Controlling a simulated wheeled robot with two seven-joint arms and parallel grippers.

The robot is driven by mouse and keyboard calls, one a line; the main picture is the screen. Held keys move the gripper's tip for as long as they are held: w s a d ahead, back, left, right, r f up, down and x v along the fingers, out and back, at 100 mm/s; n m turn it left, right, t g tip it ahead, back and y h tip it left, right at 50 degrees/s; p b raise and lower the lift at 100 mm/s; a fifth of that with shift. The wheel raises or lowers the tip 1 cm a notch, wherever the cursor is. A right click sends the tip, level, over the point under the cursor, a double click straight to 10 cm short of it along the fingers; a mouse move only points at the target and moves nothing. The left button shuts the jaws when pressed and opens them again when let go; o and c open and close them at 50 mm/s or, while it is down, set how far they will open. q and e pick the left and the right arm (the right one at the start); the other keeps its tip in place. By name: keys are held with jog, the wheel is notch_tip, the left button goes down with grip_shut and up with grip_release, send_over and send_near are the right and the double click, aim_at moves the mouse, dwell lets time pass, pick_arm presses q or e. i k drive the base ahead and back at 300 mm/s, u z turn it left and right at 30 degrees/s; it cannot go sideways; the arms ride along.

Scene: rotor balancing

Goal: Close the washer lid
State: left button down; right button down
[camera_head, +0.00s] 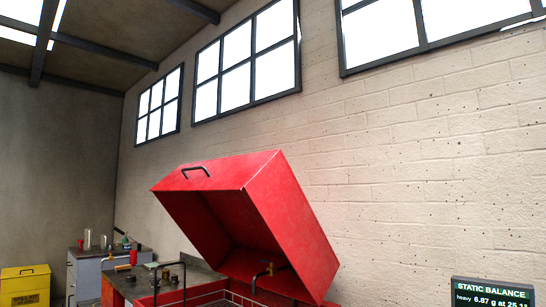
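The red washer lid (285,214) stands raised and tilted, open over the red washer tub (197,291). A dark handle (196,172) sits on the lid's upper left face. The lid's hollow underside faces down and to the left. Part of the tub's grated inside shows below the lid, and the rest of the tub is cut off by the bottom edge. Neither of my grippers shows in the head view.
A workbench with bottles and small items is at the left, beside a yellow bin (25,286). A display reading STATIC BALANCE (492,292) is at the lower right. A brick wall stands behind.

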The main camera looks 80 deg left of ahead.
aim_at(237, 213)
jog(key=u, duration=2.35)
